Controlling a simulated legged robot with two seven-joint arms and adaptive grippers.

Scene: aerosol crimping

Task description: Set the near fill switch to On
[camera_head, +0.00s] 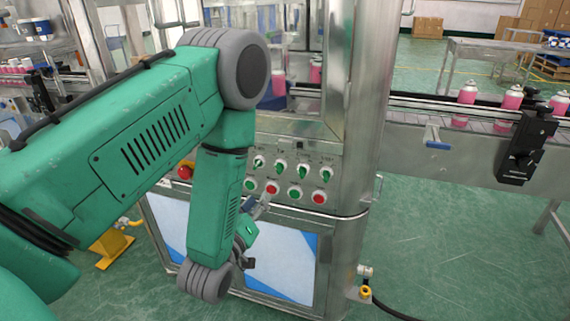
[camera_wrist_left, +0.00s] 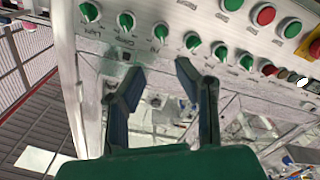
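A steel control panel (camera_head: 341,190) carries a row of green rotary switches (camera_head: 303,171) above green and red buttons. In the left wrist view the panel appears upside down, with several green switches (camera_wrist_left: 161,31) in a line. Their labels are too small to read surely, so I cannot tell which is the near fill switch or its setting. My left gripper (camera_head: 258,234) is in front of and below the panel, partly hidden by my forearm. In the wrist view its two fingers (camera_wrist_left: 159,70) are spread and empty, apart from the switches.
A red emergency button (camera_head: 185,172) sits left on the panel. A conveyor (camera_head: 400,115) with pink cans (camera_head: 512,98) runs to the right, with a black device (camera_head: 524,147) on its rail. A steel post (camera_head: 366,100) stands beside the panel. Green floor at right is open.

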